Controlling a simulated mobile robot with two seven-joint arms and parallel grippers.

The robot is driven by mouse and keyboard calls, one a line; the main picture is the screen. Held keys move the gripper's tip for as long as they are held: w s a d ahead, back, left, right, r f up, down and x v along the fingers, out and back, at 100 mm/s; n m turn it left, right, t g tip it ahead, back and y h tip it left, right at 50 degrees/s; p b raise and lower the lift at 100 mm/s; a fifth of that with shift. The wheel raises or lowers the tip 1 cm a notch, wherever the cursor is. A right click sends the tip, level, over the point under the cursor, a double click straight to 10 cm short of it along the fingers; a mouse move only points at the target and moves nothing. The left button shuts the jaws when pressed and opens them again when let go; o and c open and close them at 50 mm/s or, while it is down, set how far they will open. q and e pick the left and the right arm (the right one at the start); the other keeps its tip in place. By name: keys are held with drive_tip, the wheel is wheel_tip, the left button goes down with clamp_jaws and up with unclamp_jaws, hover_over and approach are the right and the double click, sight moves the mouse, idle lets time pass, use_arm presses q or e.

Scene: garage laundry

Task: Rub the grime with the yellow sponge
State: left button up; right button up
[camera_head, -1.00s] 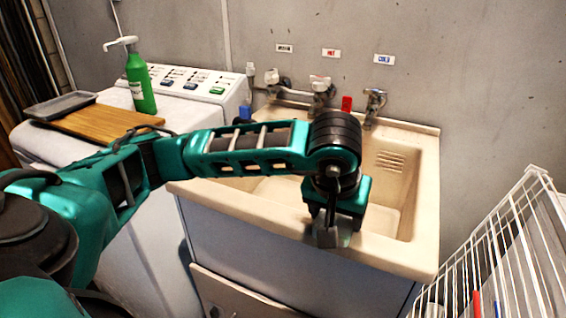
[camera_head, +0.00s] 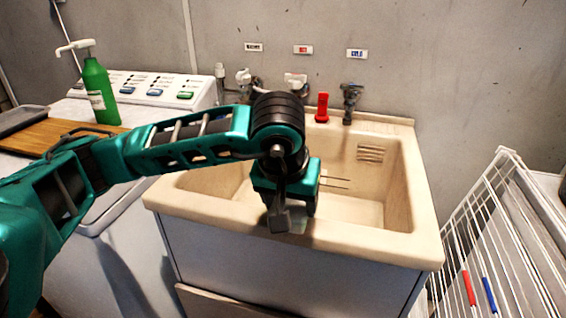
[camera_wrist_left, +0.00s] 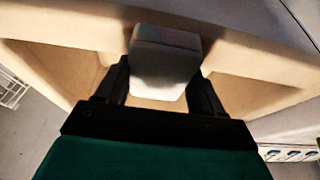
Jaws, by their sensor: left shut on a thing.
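My left gripper (camera_head: 290,205) is over the front rim of the beige sink (camera_head: 415,215), around the middle of that side. It is shut on a small block (camera_wrist_left: 165,62), which looks grey on top and paler on its side in the left wrist view. No yellow shows on it, so I cannot tell for sure that it is the sponge. The block is at or just above the rim; contact is not clear. A dim, darker area lies on the rim near the gripper, and I cannot tell grime from shadow. My right gripper is not in view.
Taps (camera_head: 350,100) and a red object (camera_head: 322,108) stand at the sink's back edge. A washing machine (camera_head: 150,88) with a green pump bottle (camera_head: 100,92) and a wooden board (camera_head: 40,137) is at left. A white wire rack (camera_head: 500,235) stands close at right.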

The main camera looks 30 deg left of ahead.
use_arm(q)
drive_tip(key=shift+d+r, duration=0.2)
drive_tip(key=shift+r, duration=0.85)
drive_tip(key=shift+w+d+r+p, duration=0.1)
drive_tip(key=shift+r+p, duration=0.55)
drive_tip(key=shift+r, duration=0.5)
drive_tip(key=shift+r+p, duration=0.65)
drive_tip(key=shift+r, duration=0.15)
drive_tip(key=shift+r+p, duration=0.35)
drive_tip(key=shift+r, duration=0.35)
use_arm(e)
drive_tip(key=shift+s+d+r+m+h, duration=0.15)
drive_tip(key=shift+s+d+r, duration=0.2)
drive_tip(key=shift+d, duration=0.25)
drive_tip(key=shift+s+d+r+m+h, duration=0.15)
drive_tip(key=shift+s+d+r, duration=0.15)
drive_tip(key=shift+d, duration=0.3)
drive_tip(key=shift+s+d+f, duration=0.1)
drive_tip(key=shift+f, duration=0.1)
